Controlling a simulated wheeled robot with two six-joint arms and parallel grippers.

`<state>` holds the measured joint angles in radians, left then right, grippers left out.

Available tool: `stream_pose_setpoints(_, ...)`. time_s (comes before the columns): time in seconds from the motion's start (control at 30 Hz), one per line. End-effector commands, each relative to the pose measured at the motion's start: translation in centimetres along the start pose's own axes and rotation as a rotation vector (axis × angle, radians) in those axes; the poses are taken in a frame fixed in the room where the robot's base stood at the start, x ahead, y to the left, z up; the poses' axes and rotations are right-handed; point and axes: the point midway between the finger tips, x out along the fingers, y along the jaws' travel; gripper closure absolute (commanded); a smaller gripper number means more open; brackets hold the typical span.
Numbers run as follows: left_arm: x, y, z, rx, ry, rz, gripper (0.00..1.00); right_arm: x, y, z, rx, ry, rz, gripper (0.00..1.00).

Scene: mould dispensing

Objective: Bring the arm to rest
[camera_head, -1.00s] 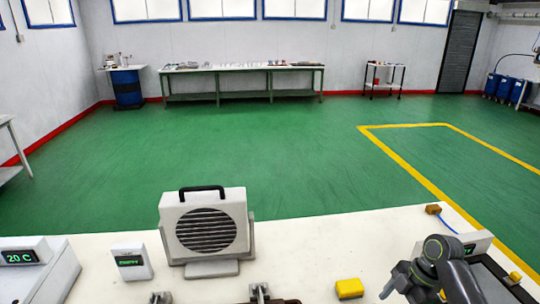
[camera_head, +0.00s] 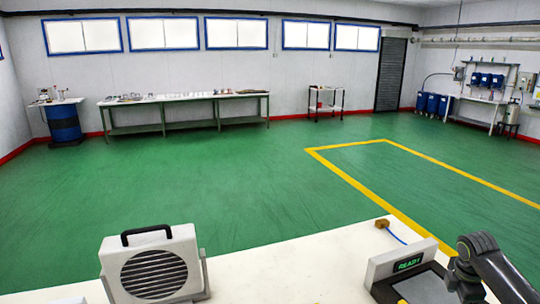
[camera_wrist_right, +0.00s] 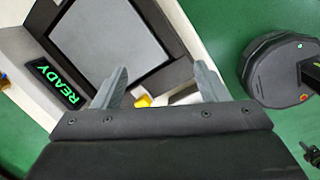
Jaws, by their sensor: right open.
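My right arm comes in at the right edge of the head view, above the table's right end. My right gripper (camera_wrist_right: 158,88) shows in the right wrist view with its two grey fingers apart and nothing between them. Beyond the fingers lie the white table edge and a small yellow object (camera_wrist_right: 145,101). A device with a green READY display (camera_head: 409,263) and a dark framed plate stands beside the arm. My left gripper is not in view.
A grey fan heater (camera_head: 153,272) stands at the left of the white table (camera_head: 300,265). A small brown block (camera_head: 382,223) with a blue cable sits at the far table edge. A dark round object (camera_wrist_right: 280,70) is over the green floor. The table's middle is clear.

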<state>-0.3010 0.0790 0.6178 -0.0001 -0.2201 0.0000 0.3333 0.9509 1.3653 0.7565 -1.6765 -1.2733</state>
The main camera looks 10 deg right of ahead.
Motion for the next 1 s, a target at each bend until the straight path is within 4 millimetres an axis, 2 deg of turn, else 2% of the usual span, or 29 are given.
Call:
stream_pose_setpoints(0.03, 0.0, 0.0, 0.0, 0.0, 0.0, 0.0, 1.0, 2.2, -0.4, 2.0, 0.092, -0.037, 0.015, 0.33)
stream_pose_setpoints(0.17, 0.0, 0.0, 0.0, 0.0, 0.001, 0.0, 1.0, 7.4, -1.6, 7.9, 0.331, -0.145, 0.1, 0.33)
stream_pose_setpoints(0.3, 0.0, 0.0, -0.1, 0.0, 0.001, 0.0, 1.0, 12.5, -4.6, 15.7, 0.554, -0.272, 0.227, 0.33)
stream_pose_setpoints(0.37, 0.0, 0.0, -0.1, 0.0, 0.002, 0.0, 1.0, 14.2, -6.3, 19.1, 0.627, -0.32, 0.289, 0.33)
stream_pose_setpoints(0.5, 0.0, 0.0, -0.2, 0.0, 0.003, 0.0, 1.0, 17.0, -11.2, 26.5, 0.746, -0.404, 0.43, 0.33)
stream_pose_setpoints(0.6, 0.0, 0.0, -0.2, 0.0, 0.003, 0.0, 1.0, 18.1, -15.0, 31.1, 0.79, -0.433, 0.516, 0.33)
stream_pose_setpoints(0.7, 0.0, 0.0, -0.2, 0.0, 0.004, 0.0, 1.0, 18.7, -19.0, 34.8, 0.811, -0.437, 0.579, 0.33)
stream_pose_setpoints(0.83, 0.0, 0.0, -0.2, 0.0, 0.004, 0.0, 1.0, 18.8, -24.4, 38.7, 0.825, -0.416, 0.621, 0.33)
stream_pose_setpoints(0.87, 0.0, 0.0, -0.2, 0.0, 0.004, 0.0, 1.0, 19.8, -25.3, 38.0, 0.836, -0.393, 0.614, 0.33)
stream_pose_setpoints(0.9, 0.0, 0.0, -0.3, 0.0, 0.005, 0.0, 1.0, 22.0, -26.4, 35.6, 0.86, -0.364, 0.585, 0.33)
stream_pose_setpoints(1.0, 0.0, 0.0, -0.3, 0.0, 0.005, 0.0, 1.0, 25.9, -29.8, 31.3, 0.904, -0.32, 0.518, 0.33)
